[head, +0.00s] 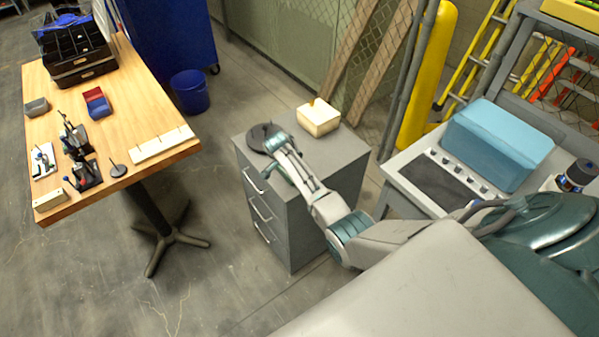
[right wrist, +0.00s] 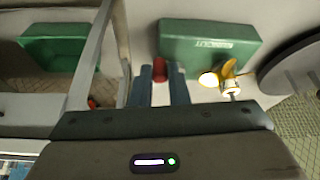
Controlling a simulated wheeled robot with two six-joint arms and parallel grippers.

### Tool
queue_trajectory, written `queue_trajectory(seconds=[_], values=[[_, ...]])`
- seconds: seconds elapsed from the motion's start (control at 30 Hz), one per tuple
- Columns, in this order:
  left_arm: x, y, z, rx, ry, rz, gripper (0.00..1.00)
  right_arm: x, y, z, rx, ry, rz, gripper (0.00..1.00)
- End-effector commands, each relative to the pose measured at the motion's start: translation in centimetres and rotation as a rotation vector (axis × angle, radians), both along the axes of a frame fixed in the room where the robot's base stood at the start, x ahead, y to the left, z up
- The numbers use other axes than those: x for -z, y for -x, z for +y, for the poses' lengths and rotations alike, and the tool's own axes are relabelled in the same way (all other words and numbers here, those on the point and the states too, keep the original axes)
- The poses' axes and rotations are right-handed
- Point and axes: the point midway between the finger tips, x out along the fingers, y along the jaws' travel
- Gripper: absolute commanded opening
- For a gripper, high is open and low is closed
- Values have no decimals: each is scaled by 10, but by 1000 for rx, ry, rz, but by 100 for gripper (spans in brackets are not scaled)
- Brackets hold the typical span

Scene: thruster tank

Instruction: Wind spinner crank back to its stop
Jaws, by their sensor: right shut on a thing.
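My right arm reaches over a grey drawer cabinet, and its gripper (head: 270,150) is low beside a dark round disc (head: 258,133) on the cabinet top. In the right wrist view the two blue-grey fingers of the gripper (right wrist: 162,88) are shut on a small red piece (right wrist: 160,68), which looks like the crank's knob. The crank's arm is hidden by the fingers and the gripper body. A grey disc (right wrist: 288,66) shows at the right edge of that view. My left gripper is not in view.
A cream box (head: 318,120) with a yellow piece on top stands behind the disc on the cabinet (head: 325,160). The wrist view shows a labelled green block (right wrist: 208,40) and a yellow winged piece (right wrist: 228,70). A wooden table (head: 120,140) stands left.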

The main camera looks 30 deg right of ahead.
Motion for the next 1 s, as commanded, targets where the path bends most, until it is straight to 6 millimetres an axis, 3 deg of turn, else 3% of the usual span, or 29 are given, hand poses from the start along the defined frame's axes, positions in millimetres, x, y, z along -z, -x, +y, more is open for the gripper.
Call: queue_trajectory(seconds=[0.6,1.0], values=[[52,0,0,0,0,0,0,3,-19,11,580,-1,-5,0],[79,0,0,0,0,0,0,1,-28,12,860,-1,-5,0]])
